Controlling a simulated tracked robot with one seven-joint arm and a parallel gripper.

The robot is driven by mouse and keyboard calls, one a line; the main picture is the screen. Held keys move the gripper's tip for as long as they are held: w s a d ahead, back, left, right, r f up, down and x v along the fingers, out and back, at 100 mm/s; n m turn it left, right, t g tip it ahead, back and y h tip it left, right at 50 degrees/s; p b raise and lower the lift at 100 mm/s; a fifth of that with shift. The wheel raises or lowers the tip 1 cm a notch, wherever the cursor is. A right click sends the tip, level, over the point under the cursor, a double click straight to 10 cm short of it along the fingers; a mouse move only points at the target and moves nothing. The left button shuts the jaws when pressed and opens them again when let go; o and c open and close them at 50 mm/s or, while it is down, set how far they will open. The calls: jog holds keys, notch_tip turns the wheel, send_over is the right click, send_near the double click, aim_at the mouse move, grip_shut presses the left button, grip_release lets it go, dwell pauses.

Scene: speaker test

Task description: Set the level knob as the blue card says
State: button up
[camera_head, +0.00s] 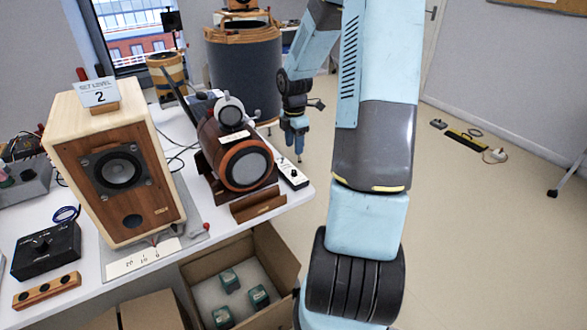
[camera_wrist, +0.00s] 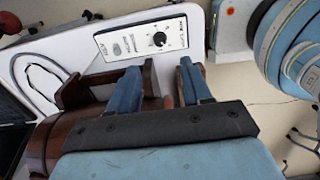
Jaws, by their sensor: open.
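The pale blue card (camera_head: 98,93) stands on top of the wooden speaker and reads "SET LEVEL 2". A small white control box (camera_head: 292,174) lies at the table's right edge, beside the dark red cylinder. In the wrist view this box has a round black knob (camera_wrist: 159,39) with a ring of marks; the knob's setting is too small to read. My gripper (camera_head: 298,152) is above and behind the box in the head view. In the wrist view its blue fingers (camera_wrist: 160,66) are apart, with nothing held, and the knob shows beyond their tips.
The wooden speaker (camera_head: 116,172) and dark red cylinder (camera_head: 222,143) stand on the white table. A black box with a knob (camera_head: 45,250) sits at the left. A cardboard box (camera_head: 277,250) with several green-grey items is below the table's front edge. Floor at right is mostly clear.

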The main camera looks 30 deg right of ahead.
aim_at(294, 171)
notch_tip(294, 171, down, 10)
jog(key=shift+f, duration=0.25)
jog(key=shift+c, duration=0.3)
grip_shut()
jog(key=shift+a, duration=0.25)
jog(key=shift+d, duration=0.2)
